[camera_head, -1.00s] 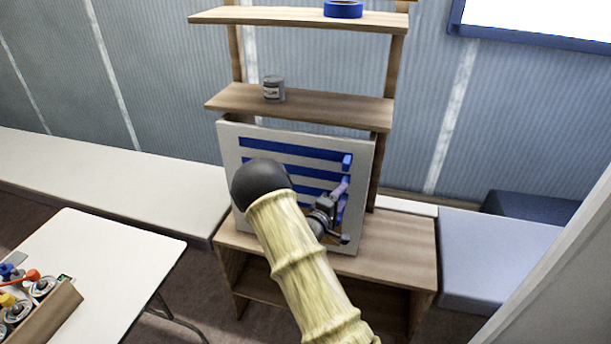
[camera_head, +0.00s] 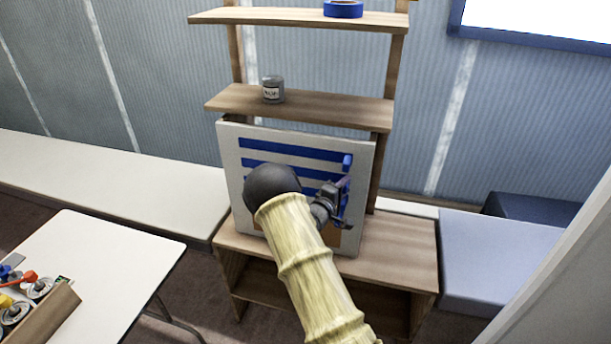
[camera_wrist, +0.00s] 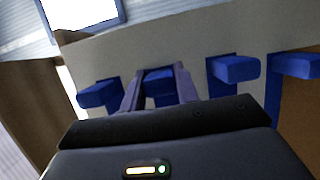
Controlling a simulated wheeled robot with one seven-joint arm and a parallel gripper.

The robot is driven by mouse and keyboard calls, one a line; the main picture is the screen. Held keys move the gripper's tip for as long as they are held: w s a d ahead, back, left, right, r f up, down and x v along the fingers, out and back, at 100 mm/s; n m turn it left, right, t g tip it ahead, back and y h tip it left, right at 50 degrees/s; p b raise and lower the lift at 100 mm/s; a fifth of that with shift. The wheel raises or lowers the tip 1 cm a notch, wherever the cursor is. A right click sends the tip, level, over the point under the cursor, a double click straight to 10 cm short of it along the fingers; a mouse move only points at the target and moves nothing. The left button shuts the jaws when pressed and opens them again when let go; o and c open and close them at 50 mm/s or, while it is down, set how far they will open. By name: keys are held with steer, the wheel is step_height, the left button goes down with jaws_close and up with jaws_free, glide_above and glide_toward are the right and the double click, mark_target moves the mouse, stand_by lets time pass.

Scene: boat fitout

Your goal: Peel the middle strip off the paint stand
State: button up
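The paint stand is a pale upright board (camera_head: 232,180) with several horizontal blue strips (camera_head: 290,149), leaning on a wooden shelf unit. Each strip seen in the wrist view has a blue tab standing out from the board. My gripper (camera_head: 343,188) is at the board's right side and hides the lower strips in the head view. In the wrist view my gripper (camera_wrist: 160,70) has its two fingers apart, with one blue tab (camera_wrist: 158,88) between them. I cannot tell whether they touch it. Another tab (camera_wrist: 98,93) is to the left, and two more, including one (camera_wrist: 235,69), are to the right.
A grey can (camera_head: 273,90) stands on the middle shelf and a blue tape roll (camera_head: 343,9) on the top shelf. A white table (camera_head: 110,255) with a tool box (camera_head: 50,310) is at lower left. A blue-grey bench (camera_head: 495,250) is at right.

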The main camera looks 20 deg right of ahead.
steer(key=c, duration=0.3)
steer(key=shift+s+a, duration=0.1)
steer(key=shift+c, duration=0.2)
steer(key=shift+s+a, duration=0.4)
steer(key=shift+s, duration=0.2)
steer(key=shift+s+a, duration=0.35)
steer(key=shift+s, duration=0.2)
steer(key=s+a+p, duration=0.1)
steer(key=s+a, duration=0.3)
steer(key=s, duration=0.2)
steer(key=shift+s+a+p, duration=0.25)
steer(key=shift+s+p, duration=0.05)
steer(key=shift+s, duration=0.05)
stand_by(0.3)
